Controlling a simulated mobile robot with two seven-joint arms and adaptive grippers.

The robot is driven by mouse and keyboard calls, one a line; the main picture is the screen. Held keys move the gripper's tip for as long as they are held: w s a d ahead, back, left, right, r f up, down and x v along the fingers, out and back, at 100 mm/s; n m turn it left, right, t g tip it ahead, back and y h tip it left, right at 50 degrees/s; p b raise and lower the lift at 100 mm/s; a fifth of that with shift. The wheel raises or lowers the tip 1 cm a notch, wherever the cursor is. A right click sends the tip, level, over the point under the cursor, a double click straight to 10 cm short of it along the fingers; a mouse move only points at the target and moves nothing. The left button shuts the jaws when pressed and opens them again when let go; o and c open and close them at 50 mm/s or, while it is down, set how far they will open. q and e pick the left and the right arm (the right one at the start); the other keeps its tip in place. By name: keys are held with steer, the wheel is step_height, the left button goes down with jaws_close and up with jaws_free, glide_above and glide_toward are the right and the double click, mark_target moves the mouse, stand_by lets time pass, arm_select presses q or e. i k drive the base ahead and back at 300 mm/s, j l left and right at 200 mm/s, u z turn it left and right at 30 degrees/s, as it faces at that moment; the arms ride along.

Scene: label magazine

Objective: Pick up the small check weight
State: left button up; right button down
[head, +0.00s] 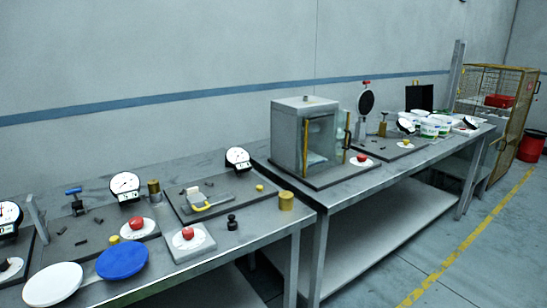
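No thing is plainly marked as the small check weight. A small black knobbed piece (232,222), shaped like a weight, stands on the near table by its right front edge. A brass-coloured cylinder (286,201) stands to its right, near the table's end. Neither of my grippers is in view.
A red button on a grey box (189,241), a blue disc (122,261) and a white disc (52,284) lie along the near table's front. A grey cabinet (290,139) stands on the far table (375,187). Open floor lies right.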

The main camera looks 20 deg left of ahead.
mark_target(153, 185)
steer(key=u, duration=1.45)
